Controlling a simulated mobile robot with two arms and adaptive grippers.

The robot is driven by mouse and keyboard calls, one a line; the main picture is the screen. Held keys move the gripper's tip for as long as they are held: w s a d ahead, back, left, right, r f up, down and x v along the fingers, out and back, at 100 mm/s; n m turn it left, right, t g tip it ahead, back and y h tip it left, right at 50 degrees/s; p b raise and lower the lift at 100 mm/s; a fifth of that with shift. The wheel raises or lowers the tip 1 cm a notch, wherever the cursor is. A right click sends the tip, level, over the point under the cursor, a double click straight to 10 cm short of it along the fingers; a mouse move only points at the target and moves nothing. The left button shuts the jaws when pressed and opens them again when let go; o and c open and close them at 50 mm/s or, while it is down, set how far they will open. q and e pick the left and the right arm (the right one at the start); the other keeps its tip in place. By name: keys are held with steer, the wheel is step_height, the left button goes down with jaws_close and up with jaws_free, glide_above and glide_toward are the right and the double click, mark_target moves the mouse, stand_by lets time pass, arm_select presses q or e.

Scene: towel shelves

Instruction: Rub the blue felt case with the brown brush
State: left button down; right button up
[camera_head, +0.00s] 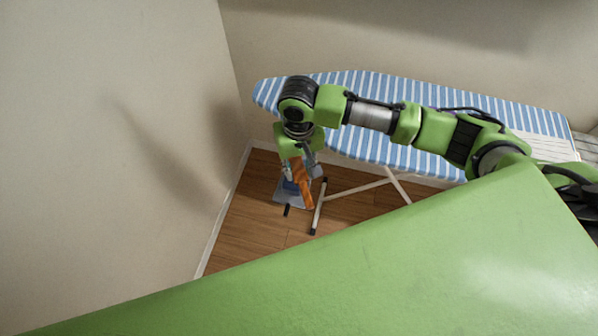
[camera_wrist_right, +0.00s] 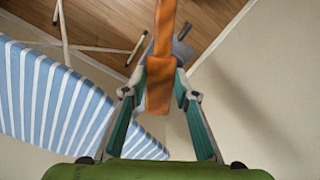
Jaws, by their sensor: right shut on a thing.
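My right gripper (camera_head: 299,165) points down beyond the left end of the ironing board. It is shut on the brown brush (camera_head: 302,186), an orange-brown, long, flat piece. The right wrist view shows the brush (camera_wrist_right: 160,82) between the two fingers of the gripper (camera_wrist_right: 160,94), its long end reaching up out of the picture. No bristles can be made out. I cannot identify the blue felt case for certain in either view. A small blue patch shows beside the brush in the head view, partly hidden by the gripper. My left gripper is not in view.
The ironing board (camera_head: 375,88) with a blue and white striped cover stands along the back wall. Its pale leg (camera_head: 318,206) is close to the brush. A grey object (camera_head: 284,197) shows low behind the brush. Walls close off the corner. Some wooden floor (camera_head: 250,225) is bare.

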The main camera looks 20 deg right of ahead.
steer(key=shift+r, duration=0.8)
steer(key=shift+r, duration=0.1)
steer(key=shift+r, duration=1.45)
